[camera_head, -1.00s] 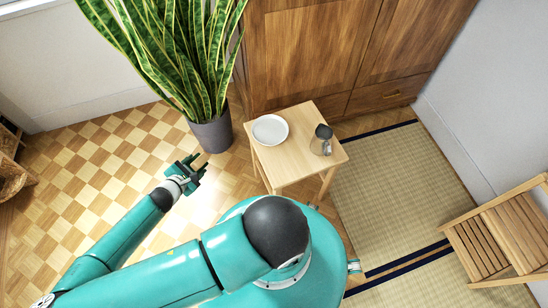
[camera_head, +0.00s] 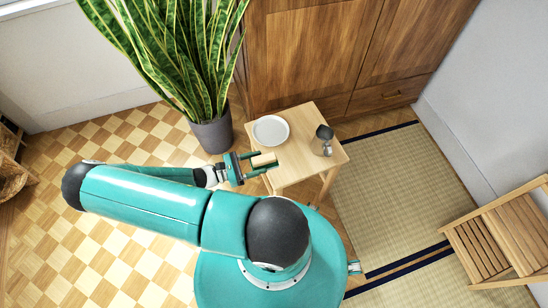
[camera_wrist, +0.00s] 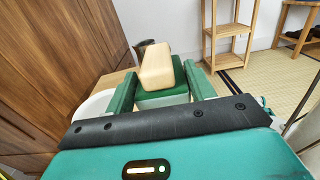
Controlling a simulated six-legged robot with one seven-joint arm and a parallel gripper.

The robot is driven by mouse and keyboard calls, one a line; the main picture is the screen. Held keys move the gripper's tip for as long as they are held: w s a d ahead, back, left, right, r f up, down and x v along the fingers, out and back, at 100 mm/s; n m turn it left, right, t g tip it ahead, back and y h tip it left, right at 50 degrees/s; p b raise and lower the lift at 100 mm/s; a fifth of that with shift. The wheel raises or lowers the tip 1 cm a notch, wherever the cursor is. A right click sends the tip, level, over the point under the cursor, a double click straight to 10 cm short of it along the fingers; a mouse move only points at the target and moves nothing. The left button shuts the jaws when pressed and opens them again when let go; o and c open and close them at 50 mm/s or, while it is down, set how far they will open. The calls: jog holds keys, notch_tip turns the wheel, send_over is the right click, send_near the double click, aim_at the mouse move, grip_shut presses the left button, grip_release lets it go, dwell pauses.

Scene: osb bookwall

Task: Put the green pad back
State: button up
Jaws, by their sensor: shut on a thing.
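My gripper (camera_head: 262,164) is at the left front edge of the small wooden table (camera_head: 298,168), above or beside its top. It is shut on the green pad (camera_wrist: 163,98), a block with a green layer and a thick cream layer. In the wrist view the cream part stands between the two green fingers and the green part lies nearer the palm.
A potted snake plant (camera_head: 213,134) is behind my gripper. A wooden cabinet (camera_head: 310,45) stands behind the table. The table's front right is clear.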

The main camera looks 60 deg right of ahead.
aim_at(266, 155)
jog(key=d+f, duration=0.2)
jog(key=d, duration=0.1)
jog(key=d+f, duration=0.3)
jog(key=s+d+f, duration=0.1)
jog(key=d+f, duration=0.1)
jog(key=d, duration=0.1)
jog(key=shift+d+f, duration=0.25)
jog(key=shift+f, duration=0.05)
jog(key=shift+d+f, duration=0.2)
jog(key=shift+f, duration=0.05)
jog(key=shift+d+f, duration=0.1)
jog(key=shift+f, duration=1.5)
jog(key=shift+f, duration=0.15)
jog(key=o, duration=0.6)
